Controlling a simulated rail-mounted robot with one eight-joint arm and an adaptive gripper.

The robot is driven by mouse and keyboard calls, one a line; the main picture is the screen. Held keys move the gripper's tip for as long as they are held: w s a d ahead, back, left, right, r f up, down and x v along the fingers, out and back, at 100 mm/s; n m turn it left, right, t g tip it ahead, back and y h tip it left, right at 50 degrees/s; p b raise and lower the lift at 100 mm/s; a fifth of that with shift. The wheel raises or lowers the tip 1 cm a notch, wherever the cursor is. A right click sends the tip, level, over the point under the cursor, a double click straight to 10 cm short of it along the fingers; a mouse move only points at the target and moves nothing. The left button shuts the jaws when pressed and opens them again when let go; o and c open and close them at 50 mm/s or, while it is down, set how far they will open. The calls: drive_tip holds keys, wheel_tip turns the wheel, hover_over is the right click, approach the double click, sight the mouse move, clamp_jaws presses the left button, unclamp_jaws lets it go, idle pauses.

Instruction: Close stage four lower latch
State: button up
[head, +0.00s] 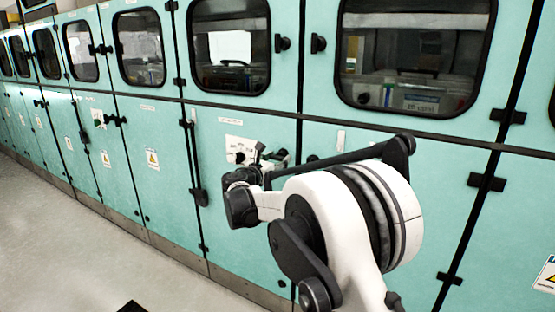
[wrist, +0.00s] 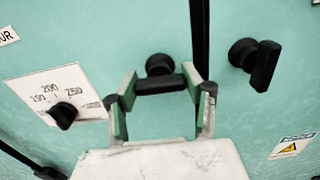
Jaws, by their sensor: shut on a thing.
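A black latch with a round base and a bar handle (wrist: 159,66) sits on a teal panel in the middle of the wrist view. Its bar lies roughly level across the picture. My gripper (wrist: 161,82) is shut on the two ends of this bar, one green-padded finger on each side. A second black latch (wrist: 255,62) is to the right across a dark door seam, with its bar closer to upright. In the head view my gripper (head: 268,158) is against the lower teal panel, and the held latch cannot be made out clearly there.
A white dial plate with a black knob (wrist: 64,114) is just left of my gripper. A yellow warning label (wrist: 290,147) is at lower right. Windowed upper doors (head: 229,45) line the cabinet row. Grey floor (head: 90,250) is clear at lower left.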

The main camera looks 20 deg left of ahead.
drive_tip(key=m, duration=0.4)
drive_tip(key=shift+p, duration=0.4)
drive_tip(key=m, duration=0.4)
drive_tip(key=shift+m+p, duration=0.3)
drive_tip(key=shift+m, duration=0.1)
drive_tip(key=m, duration=0.8)
drive_tip(key=shift+m+p, duration=0.3)
drive_tip(key=shift+p, duration=0.05)
drive_tip(key=o, duration=1.2)
